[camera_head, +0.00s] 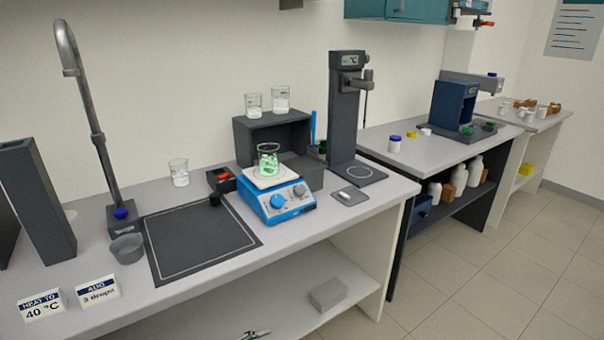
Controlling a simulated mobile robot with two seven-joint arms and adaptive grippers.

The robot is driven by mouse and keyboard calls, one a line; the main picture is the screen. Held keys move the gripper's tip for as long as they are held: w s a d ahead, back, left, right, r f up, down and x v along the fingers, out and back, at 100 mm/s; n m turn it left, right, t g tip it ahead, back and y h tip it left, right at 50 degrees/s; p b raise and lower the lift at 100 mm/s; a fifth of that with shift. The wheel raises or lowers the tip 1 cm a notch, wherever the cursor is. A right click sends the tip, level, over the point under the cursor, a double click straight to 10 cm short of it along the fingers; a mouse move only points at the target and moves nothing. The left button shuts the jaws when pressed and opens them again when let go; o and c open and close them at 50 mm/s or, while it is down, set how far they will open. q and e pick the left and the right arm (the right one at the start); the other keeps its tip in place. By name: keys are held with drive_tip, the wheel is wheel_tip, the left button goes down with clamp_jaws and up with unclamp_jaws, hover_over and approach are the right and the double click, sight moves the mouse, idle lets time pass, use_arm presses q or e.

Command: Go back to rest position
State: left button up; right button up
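A beaker with green liquid (268,161) stands on the white top of a blue hotplate (278,198). A black mat (200,240) with a light outline lies bare to the left of the hotplate.
The bench (300,244) carries a grey tap (97,140), a grey cup (127,249), a glass beaker (179,172) and two label cards (98,291). A dark stand (344,110) rises at its right end. A grey block (328,294) lies on the lower shelf. Floor (470,270) is clear at right.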

use_arm(q)
drive_tip(key=s+a+f+n+y, duration=0.1)
drive_tip(key=s+a+f+n, duration=0.2)
drive_tip(key=s+n, duration=0.1)
drive_tip(key=s+a+f+n+t+y, duration=0.1)
drive_tip(key=s+a+f+n, duration=0.2)
drive_tip(key=s, duration=0.4)
drive_tip(key=s+a+f+n+y, duration=0.2)
drive_tip(key=s+a+f+n, duration=0.1)
drive_tip(key=s+a+n, duration=0.2)
drive_tip(key=shift+s+t, duration=0.3)
drive_tip(key=shift+t, duration=0.1)
